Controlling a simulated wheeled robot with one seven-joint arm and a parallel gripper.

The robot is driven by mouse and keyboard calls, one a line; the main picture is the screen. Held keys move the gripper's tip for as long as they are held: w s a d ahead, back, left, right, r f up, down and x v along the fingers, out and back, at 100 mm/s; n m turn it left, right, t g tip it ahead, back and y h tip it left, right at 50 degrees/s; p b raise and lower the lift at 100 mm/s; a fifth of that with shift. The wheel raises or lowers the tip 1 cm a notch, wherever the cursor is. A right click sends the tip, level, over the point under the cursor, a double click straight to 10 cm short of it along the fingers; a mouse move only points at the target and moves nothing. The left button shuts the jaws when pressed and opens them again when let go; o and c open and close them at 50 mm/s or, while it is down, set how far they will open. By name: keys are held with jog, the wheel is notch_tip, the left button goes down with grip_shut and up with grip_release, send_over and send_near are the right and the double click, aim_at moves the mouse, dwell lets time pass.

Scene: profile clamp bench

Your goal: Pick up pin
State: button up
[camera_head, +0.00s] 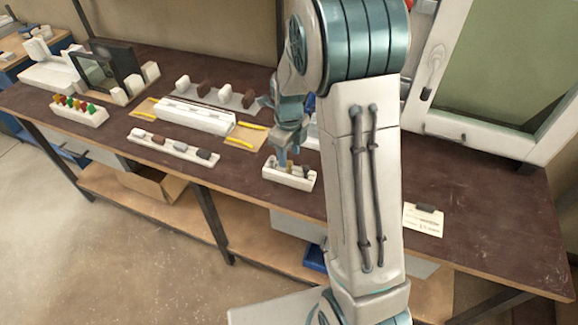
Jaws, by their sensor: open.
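A small white holder (288,180) stands near the front edge of the dark bench, just left of my arm. It holds a small tan upright piece (290,164), which looks like a pin, and darker pieces beside it. My gripper (288,157) points down directly over this holder, its fingertips close to the tan piece. The gripper is open. The fingers partly cover the holder's contents, and I cannot tell whether they touch the pin.
A white block on a tan board with yellow strips (245,143) lies left of my gripper. White racks (172,150) with small parts stand around it. A card (423,220) lies right of my arm, near a white-framed panel (422,118). The right bench top is mostly clear.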

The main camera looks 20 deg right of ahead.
aim_at(289, 162)
notch_tip(289, 162, down, 4)
jog(key=shift+s+a+f+p, duration=0.1)
jog(key=shift+s+p, duration=0.05)
jog(key=shift+p, duration=0.25)
grip_shut()
